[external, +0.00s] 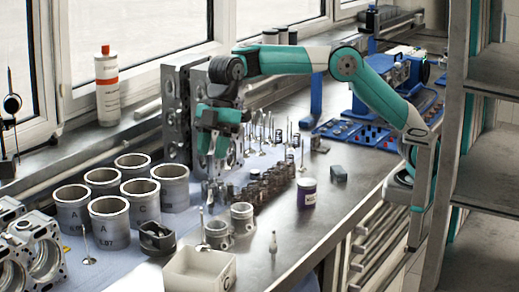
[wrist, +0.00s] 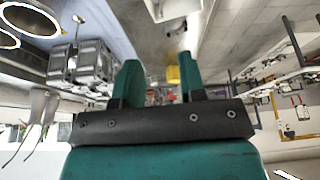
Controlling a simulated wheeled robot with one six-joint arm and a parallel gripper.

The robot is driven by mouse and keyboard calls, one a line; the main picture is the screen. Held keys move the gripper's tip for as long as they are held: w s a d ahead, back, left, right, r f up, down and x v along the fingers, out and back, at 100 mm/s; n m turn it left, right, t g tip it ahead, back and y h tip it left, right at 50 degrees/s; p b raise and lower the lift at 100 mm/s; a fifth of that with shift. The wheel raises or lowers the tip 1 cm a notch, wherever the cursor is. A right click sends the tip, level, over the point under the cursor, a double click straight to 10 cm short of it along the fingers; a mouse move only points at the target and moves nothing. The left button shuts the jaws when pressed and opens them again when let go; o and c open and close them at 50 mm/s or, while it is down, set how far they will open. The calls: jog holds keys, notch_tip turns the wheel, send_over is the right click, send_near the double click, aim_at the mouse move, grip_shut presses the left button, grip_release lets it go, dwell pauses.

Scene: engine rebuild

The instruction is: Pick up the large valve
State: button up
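Several valves with thin stems (external: 289,133) stand in a group on the bench, right of my gripper. Another valve (external: 88,259) stands on its wide head beside the cylinder sleeves, and one more thin stem (external: 202,226) rises near the pistons. I cannot tell by size which is the large valve. My gripper (external: 213,172) points down in front of the grey engine head, above the bench. In the wrist view my gripper (wrist: 160,80) has its two teal fingers apart, with nothing held between them. A thin-stemmed piece (wrist: 78,25) shows at upper left there.
Cylinder sleeves (external: 108,221) stand at left. Pistons (external: 242,217), a dark row of small parts (external: 265,188), a purple jar (external: 306,193) and a white box (external: 192,272) crowd the front. Upright grey engine heads (external: 178,112) stand behind. The bench's right front is fairly clear.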

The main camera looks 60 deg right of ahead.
jog(key=x, duration=1.2)
jog(key=p, duration=0.1)
send_over(202, 245)
jog(key=shift+f, duration=2.4)
grip_shut()
